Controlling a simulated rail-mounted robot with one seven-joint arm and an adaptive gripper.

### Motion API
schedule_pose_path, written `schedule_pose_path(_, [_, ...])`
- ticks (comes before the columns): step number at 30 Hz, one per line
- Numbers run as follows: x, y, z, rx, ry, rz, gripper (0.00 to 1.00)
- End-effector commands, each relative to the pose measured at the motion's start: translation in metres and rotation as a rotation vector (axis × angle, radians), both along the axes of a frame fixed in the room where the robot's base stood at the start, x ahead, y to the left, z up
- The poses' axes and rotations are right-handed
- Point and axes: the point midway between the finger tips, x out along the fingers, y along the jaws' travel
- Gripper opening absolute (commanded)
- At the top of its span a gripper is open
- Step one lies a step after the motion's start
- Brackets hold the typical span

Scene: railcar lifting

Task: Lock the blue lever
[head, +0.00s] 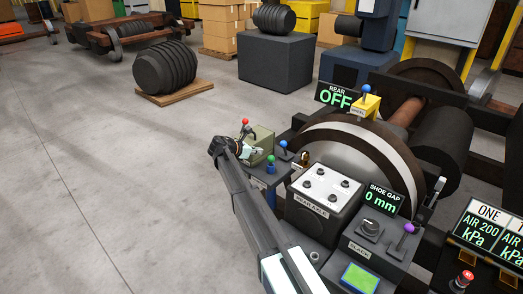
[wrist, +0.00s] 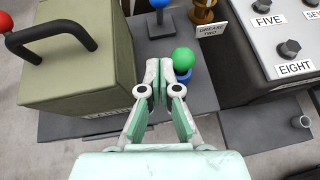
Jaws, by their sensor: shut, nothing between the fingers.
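Two blue-knobbed levers show in the head view. One blue lever (head: 283,145) stands upright on a dark pedestal near my gripper; in the wrist view its knob and stem (wrist: 160,18) are at the top, partly cut off. The other blue lever (head: 366,90) stands on a yellow block by the wheel. I cannot tell which one the task means. My gripper (head: 252,153) is shut and empty above the dark pedestal. In the wrist view its fingertips (wrist: 160,75) point toward the near blue lever, apparently short of it, just left of a green knob (wrist: 183,58) with a blue base.
An olive box (wrist: 75,55) with a black handle and red knob stands left of my gripper. A REAR AXLE panel (head: 325,187) with several dark knobs is to the right. A large wheel (head: 350,150) stands behind it. Open floor lies left.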

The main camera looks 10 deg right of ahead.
Motion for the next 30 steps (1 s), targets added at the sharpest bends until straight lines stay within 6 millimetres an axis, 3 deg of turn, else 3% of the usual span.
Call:
schedule_pose_path(14, [0.044, -0.065, -0.041, -0.001, 0.001, -0.003, 0.0])
schedule_pose_path(21, [0.057, -0.088, -0.031, 0.0, 0.0, -0.001, 0.0])
schedule_pose_path(30, [0.06, -0.094, -0.029, 0.0, 0.0, 0.0, 0.0])
